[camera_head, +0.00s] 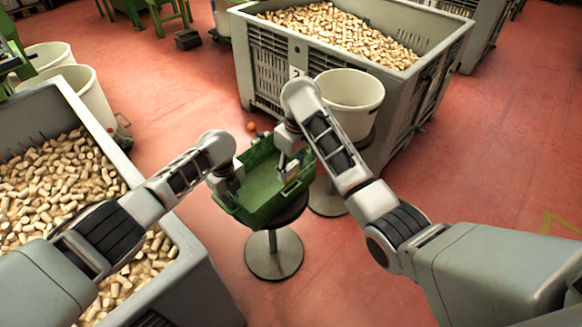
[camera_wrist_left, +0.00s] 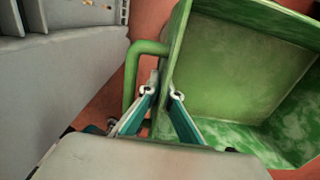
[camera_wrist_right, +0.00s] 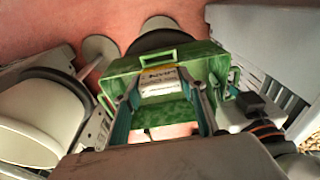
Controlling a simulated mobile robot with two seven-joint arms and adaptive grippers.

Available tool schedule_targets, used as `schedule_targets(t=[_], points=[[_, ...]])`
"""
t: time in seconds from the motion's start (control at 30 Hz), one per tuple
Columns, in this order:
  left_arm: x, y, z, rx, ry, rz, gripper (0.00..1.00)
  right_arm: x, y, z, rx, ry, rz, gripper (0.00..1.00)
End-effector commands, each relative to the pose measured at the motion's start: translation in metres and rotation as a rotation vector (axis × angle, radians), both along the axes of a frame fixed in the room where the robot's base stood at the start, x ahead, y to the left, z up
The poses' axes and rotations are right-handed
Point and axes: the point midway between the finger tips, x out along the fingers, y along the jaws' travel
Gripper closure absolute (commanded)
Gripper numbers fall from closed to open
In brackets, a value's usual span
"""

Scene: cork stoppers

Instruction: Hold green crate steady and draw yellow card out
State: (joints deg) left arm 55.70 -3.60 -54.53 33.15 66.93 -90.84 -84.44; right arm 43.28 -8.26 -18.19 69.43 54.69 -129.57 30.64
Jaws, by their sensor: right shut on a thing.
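The green crate (camera_head: 262,183) sits on a round dark stool and also shows in the left wrist view (camera_wrist_left: 235,65) and the right wrist view (camera_wrist_right: 190,60). My left gripper (camera_head: 228,184) is at its left side; in the left wrist view its fingertips (camera_wrist_left: 162,93) stand apart on either side of the crate's wall, beside a green loop handle (camera_wrist_left: 133,75). My right gripper (camera_head: 288,170) reaches over the crate's right part. In the right wrist view its fingers (camera_wrist_right: 162,90) are shut on the yellow card (camera_wrist_right: 158,80), whose face is mostly white with print, close to the crate's wall.
A large grey bin (camera_head: 190,255) of corks stands at the left. Another grey bin (camera_head: 265,62) of corks stands behind, with a cream tub (camera_head: 348,95) before it on a stand, near my right arm. Red floor is open at the right.

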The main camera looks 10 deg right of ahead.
Motion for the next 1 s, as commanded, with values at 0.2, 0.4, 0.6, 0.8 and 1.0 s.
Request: schedule_targets(t=[0.2,0.4,0.6,0.8,1.0], points=[[0.0,0.0,0.0,0.001,-0.001,0.0,1.0,0.0,0.001,0.012,0.001,-0.002,0.001,0.8],[0.0,0.0,0.0,0.001,-0.001,0.0,1.0,0.0,0.001,0.03,0.002,-0.001,0.0,0.8],[0.0,0.0,0.0,0.001,-0.001,0.0,1.0,0.0,0.0,0.04,0.001,0.0,0.0,0.8],[0.0,0.0,0.0,0.001,-0.001,0.0,1.0,0.0,0.0,0.04,0.0,0.0,0.0,0.8],[0.0,0.0,0.0,0.001,-0.001,0.0,0.76,0.0,0.0,0.04,0.0,0.0,0.0,0.8]])
